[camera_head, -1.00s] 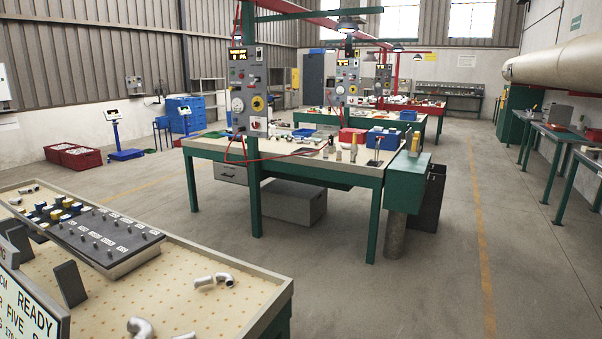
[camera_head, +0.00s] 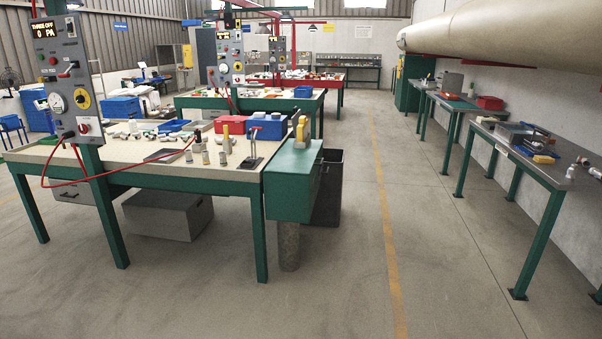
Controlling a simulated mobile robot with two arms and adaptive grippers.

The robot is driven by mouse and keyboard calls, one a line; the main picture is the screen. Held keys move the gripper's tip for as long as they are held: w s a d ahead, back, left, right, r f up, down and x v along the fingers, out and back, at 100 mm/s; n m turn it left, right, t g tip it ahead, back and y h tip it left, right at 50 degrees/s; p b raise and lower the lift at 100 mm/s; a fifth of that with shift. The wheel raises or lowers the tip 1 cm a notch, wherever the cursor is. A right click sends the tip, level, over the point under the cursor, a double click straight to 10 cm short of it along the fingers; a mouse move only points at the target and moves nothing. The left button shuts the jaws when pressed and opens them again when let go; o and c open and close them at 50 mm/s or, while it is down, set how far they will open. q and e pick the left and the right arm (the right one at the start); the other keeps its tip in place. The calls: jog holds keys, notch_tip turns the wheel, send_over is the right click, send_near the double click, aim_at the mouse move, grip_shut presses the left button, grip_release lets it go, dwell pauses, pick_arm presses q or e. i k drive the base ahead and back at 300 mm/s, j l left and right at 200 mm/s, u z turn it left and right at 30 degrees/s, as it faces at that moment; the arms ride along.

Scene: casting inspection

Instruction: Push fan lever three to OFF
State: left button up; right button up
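A grey control panel (camera_head: 63,75) is mounted on a green post at the left, above the nearest workbench. Its lit display (camera_head: 44,29) appears to read "THREE OFF" and "0 PA". The panel also carries round gauges and a red switch low down. Neither of my grippers shows in the head view, so I cannot tell their state.
The near workbench (camera_head: 225,172) holds small bottles, a red bin (camera_head: 231,125) and a blue bin (camera_head: 268,127). Similar panels (camera_head: 229,57) stand farther back. A green cabinet (camera_head: 292,182) adjoins the bench's right end. Open floor with a yellow line (camera_head: 389,255) lies right of it; side tables line the wall.

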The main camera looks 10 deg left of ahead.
aim_at(66, 74)
jog(key=i+j+u, duration=0.1)
jog(key=i+u, duration=0.2)
jog(key=i, duration=0.2)
jog(key=i+u, duration=0.3)
jog(key=i, duration=0.2)
jog(key=i+l+u, duration=0.3)
jog(key=i, duration=0.2)
jog(key=i+l+u, duration=0.15)
jog(key=i+u, duration=0.15)
jog(key=i, duration=0.2)
